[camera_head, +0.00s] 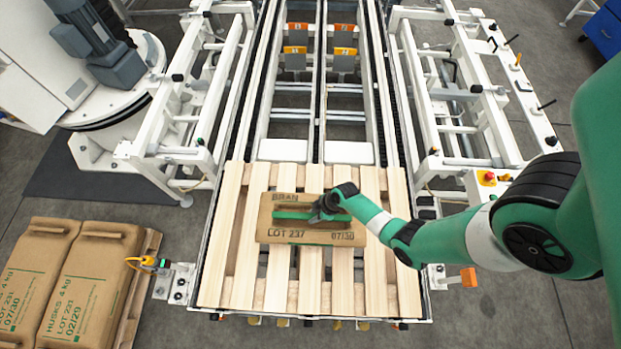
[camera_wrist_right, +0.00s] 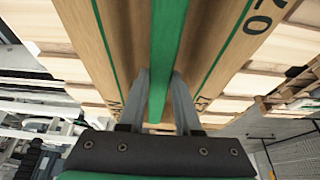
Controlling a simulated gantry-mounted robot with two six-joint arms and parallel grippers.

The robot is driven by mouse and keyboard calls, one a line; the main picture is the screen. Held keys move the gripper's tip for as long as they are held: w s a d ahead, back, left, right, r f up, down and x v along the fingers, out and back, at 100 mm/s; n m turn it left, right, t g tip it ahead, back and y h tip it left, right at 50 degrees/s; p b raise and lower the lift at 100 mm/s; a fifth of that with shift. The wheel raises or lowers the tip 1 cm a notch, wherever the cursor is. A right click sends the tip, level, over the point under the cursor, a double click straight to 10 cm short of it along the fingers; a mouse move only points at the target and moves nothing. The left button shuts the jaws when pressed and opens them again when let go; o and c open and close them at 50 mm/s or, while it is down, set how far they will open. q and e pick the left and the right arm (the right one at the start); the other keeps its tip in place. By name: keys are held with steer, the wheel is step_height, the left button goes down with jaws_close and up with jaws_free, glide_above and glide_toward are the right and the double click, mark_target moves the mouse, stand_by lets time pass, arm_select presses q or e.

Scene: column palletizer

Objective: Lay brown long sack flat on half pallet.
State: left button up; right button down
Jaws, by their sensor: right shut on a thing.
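The brown long sack (camera_head: 272,222), printed BRAN, LOT 237 and 07/30, lies level across the half pallet (camera_head: 408,280) of pale wooden slats, near its middle in the head view. I cannot tell whether its underside touches the slats. My right gripper (camera_head: 322,208) comes in from the right and is shut on the green strip along the sack's top. In the right wrist view, my gripper's fingers (camera_wrist_right: 160,98) stand on both sides of that strip, and the brown sack (camera_wrist_right: 118,25) fills the middle. My left gripper is out of view.
Brown sacks (camera_head: 90,275) lie on another pallet (camera_head: 138,300) at the lower left. White conveyor frames (camera_head: 205,100) flank the track on both sides. Slats are bare in front of and beside the held sack. A control post with a red button (camera_head: 489,177) stands at the right.

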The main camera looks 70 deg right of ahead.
mark_target(314, 216)
steer(key=shift+d+f+b, duration=0.25)
steer(key=shift+f+b, duration=0.65)
steer(key=shift+f, duration=0.05)
steer(key=shift+d+f+b, duration=0.2)
steer(key=shift+f+b, duration=0.65)
steer(key=shift+f, duration=0.05)
steer(key=shift+f, duration=0.15)
steer(key=c, duration=1)
jaws_free()
steer(key=shift+s+a+f, duration=0.1)
steer(key=o, duration=0.4)
steer(key=p+v, duration=1.1)
steer(key=shift+r, duration=0.4)
steer(key=shift+s+r+p, duration=0.2)
steer(key=shift+r+p, duration=0.1)
steer(key=shift+p, duration=0.35)
